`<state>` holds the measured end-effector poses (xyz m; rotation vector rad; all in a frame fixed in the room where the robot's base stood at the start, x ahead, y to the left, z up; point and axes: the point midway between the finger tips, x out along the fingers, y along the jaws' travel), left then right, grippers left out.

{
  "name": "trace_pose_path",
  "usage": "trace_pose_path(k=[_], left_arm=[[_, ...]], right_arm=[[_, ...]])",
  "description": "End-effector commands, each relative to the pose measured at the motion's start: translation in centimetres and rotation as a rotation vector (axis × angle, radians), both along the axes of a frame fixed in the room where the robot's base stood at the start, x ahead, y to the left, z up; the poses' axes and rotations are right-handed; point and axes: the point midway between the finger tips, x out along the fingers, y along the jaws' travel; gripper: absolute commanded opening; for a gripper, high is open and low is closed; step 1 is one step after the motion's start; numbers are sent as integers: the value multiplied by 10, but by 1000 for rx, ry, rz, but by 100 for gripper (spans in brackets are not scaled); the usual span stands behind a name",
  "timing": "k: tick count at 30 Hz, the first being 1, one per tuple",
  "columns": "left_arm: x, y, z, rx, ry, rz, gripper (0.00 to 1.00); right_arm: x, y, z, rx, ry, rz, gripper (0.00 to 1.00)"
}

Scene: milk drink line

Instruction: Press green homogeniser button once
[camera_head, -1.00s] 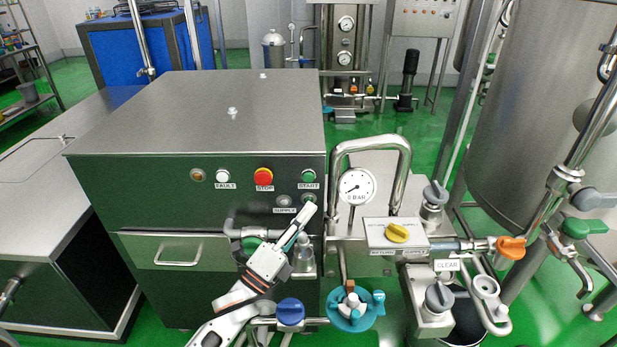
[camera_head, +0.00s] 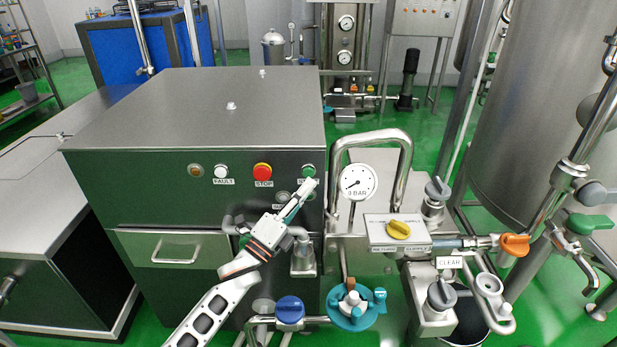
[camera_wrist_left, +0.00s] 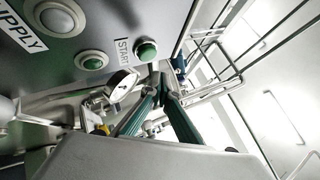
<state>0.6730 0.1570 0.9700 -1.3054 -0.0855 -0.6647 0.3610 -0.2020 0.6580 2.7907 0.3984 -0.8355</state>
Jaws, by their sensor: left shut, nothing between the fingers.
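The green START button (camera_head: 308,171) is on the dark front panel of the steel homogeniser cabinet (camera_head: 200,105), at its upper right. My left gripper (camera_head: 312,184) is shut and empty, its tip just below the button and covering part of the START label. In the left wrist view the green button (camera_wrist_left: 146,51) is just above and left of the closed fingertips (camera_wrist_left: 160,70). A gap seems to show between them, but contact is hard to judge. A second green lamp (camera_wrist_left: 93,62) sits beside it. My right gripper is not in view.
The red STOP button (camera_head: 262,171) and white FAULT lamp (camera_head: 221,171) are left of START. A pressure gauge (camera_head: 358,182) and bent steel pipe (camera_head: 405,165) stand close on the right. A blue valve knob (camera_head: 290,309) is below.

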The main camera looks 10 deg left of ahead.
Motion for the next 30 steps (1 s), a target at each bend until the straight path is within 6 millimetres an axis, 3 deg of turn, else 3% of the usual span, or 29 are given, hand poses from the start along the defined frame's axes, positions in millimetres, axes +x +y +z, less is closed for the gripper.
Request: trace_pose_path(k=[9, 30], left_arm=[[15, 4, -1, 1, 1, 1, 0], [15, 4, 0, 0, 1, 0, 0]], right_arm=[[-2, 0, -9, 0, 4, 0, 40], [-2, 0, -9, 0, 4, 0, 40]])
